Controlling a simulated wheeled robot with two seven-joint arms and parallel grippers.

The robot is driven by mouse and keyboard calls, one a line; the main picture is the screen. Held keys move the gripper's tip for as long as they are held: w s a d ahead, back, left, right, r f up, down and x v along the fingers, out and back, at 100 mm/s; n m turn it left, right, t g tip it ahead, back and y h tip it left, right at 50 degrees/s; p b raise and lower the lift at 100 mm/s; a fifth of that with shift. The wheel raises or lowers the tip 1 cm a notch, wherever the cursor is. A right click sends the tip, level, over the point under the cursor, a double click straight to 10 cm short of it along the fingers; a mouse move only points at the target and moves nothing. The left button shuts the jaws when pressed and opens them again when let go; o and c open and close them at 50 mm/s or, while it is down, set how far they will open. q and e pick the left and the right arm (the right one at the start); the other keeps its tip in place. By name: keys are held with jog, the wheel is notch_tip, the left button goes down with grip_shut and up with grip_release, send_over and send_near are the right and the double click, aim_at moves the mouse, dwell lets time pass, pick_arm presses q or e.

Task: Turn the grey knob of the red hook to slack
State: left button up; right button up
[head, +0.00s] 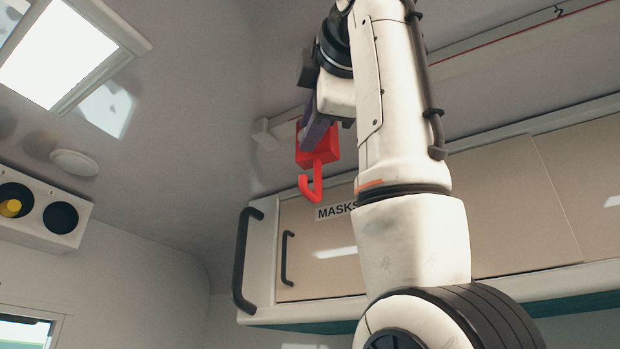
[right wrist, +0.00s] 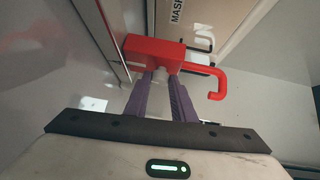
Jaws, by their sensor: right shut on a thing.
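The red hook (head: 316,161) hangs near the ceiling rail, its curved end pointing down in the head view. It also shows in the right wrist view (right wrist: 153,50), as a red block with the hook reaching to the right. My right gripper (head: 316,137) has its purple fingers at the block. In the right wrist view, the right gripper's fingertips (right wrist: 161,74) close on a small grey knob (right wrist: 161,67) on the block's near face. The knob is mostly hidden between the fingers, so its turned position cannot be told. My left gripper is not in view.
A cabinet with a MASKS label (head: 337,211) and a dark grab handle (head: 245,262) stands behind and below the hook. The ceiling rail (head: 520,42) runs above it. A lit ceiling panel (head: 66,52) is at the upper left. The space left of the hook looks clear.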

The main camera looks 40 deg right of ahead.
jog(key=shift+r+n+g, duration=0.15)
jog(key=shift+n+g, duration=0.25)
jog(key=shift+n, duration=0.1)
dwell(0.4)
jog(key=o, duration=1)
jog(key=shift+s, duration=0.1)
jog(key=b+v, duration=0.1)
jog(key=v, duration=0.9)
jog(key=shift+s+d, duration=0.1)
jog(key=shift+s, duration=0.05)
